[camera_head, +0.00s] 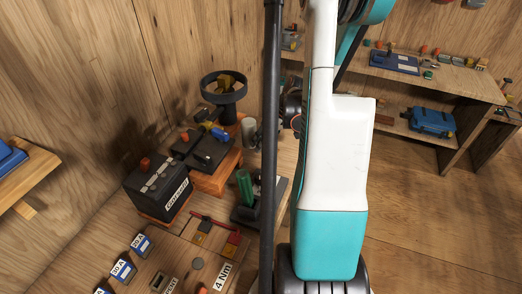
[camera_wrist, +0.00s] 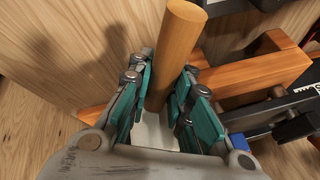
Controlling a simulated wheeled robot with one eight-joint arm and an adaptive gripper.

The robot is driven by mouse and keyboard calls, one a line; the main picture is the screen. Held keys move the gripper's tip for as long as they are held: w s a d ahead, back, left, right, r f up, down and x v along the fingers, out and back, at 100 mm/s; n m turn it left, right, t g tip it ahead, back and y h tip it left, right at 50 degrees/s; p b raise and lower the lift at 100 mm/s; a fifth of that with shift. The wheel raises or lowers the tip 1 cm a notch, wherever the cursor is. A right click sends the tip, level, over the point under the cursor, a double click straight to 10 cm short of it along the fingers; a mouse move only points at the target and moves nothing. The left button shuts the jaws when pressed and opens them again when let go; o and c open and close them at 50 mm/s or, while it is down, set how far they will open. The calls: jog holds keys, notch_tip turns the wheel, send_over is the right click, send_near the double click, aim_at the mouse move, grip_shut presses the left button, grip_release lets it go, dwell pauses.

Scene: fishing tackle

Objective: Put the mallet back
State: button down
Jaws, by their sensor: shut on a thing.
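In the wrist view my gripper (camera_wrist: 160,88) is shut on a round wooden handle (camera_wrist: 178,40), which I take to be the mallet's. The teal finger pads sit on both sides of it, and the handle sticks up past the fingertips. The mallet's head does not show, so I cannot tell whether it rests on anything. In the head view my white and teal arm and a dark column hide my gripper and the mallet.
In the wrist view an orange wooden block (camera_wrist: 255,82) lies close right of my gripper, with a wooden wall behind. In the head view a cluttered bench holds a black battery (camera_head: 158,187) and a black round dish (camera_head: 224,86). Shelves (camera_head: 450,85) stand right; floor there is clear.

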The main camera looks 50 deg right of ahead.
jog(key=shift+f+b, duration=0.4)
jog(key=shift+f, duration=1.15)
jog(key=shift+f, duration=0.2)
jog(key=c, duration=1.5)
grip_release()
jog(key=shift+o, duration=0.2)
jog(key=shift+r, duration=0.1)
jog(key=p+v, duration=0.4)
jog(key=v, duration=0.8)
jog(key=shift+w+r, duration=0.1)
jog(key=shift+r, duration=0.05)
